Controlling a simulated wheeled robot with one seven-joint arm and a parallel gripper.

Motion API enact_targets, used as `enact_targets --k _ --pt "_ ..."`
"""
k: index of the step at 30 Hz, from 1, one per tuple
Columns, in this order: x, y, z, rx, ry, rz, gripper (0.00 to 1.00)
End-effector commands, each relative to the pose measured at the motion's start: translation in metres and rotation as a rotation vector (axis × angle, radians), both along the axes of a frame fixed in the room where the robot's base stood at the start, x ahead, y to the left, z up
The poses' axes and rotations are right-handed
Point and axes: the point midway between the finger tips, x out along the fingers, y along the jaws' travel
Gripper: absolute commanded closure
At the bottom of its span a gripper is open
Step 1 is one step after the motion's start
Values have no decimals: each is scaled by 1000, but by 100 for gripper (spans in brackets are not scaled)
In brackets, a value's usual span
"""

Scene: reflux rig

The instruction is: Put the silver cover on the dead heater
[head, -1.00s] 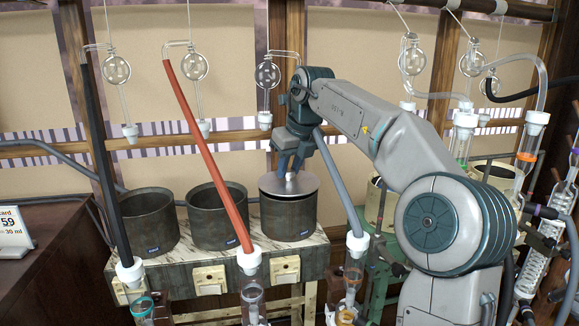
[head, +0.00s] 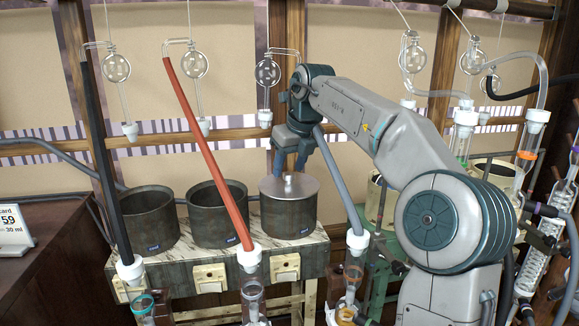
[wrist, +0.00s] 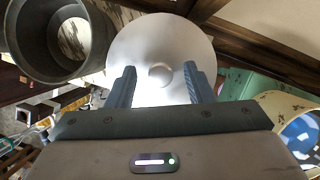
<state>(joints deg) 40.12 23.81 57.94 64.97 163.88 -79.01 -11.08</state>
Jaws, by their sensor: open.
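The silver cover (head: 289,189) is a round disc with a small knob. In the head view it lies level over the mouth of the rightmost of three dark heaters on the bench; this heater (head: 288,218) shows only its outer wall. My gripper (head: 289,170) is just above the cover with its fingers pointing down. In the wrist view the open fingers (wrist: 159,72) stand apart on either side of the cover's knob (wrist: 160,74), with nothing between them gripped. The cover's disc (wrist: 150,38) fills the middle there.
Two uncovered heaters, the middle one (head: 207,232) and the left one (head: 140,235), stand to the left. A red tube (head: 205,150) and a dark tube (head: 103,160) slant in front of them. A grey tube (head: 340,185) slants close beside my gripper. Glass bulbs hang above.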

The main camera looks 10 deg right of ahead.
Motion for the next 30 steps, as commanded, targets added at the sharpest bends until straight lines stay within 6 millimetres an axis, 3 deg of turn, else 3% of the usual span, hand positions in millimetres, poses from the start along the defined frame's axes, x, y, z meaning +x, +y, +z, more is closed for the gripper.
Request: enact_targets --k 9,15,21,30 --pt "-24 -10 68 2 -3 0 52" --pt "-36 -15 99 0 -2 1 52" --pt "-42 -17 111 1 0 0 52" --pt "-42 -17 111 0 1 1 52"
